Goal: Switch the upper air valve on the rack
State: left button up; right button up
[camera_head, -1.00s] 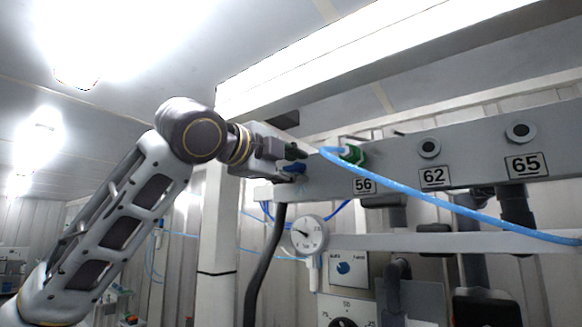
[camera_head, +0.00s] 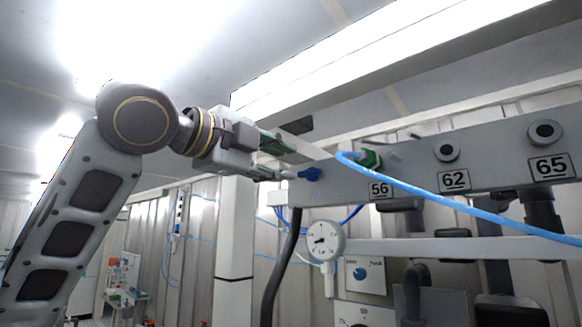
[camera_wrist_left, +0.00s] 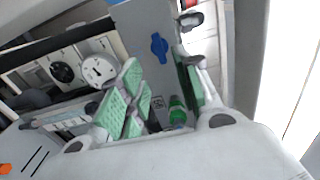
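The blue valve handle (camera_head: 310,174) sits at the left end of the grey rack panel (camera_head: 410,172). In the left wrist view the blue handle (camera_wrist_left: 159,46) stands out from the panel face, beyond the fingertips. My left gripper (camera_head: 280,160) is just left of the handle, with a small gap seen between them. In the left wrist view my left gripper (camera_wrist_left: 162,92) has its green-padded fingers spread apart, with nothing held between them. My right gripper is not in view.
A green fitting (camera_head: 372,160) with a light blue hose (camera_head: 430,192) is right of the handle. A round gauge (camera_head: 325,241) and a dark hose (camera_head: 283,270) hang below. A white post (camera_head: 236,235) stands below the gripper.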

pick_arm(q)
jog(key=v, duration=0.3)
jog(key=shift+s, duration=0.15)
dwell(0.7)
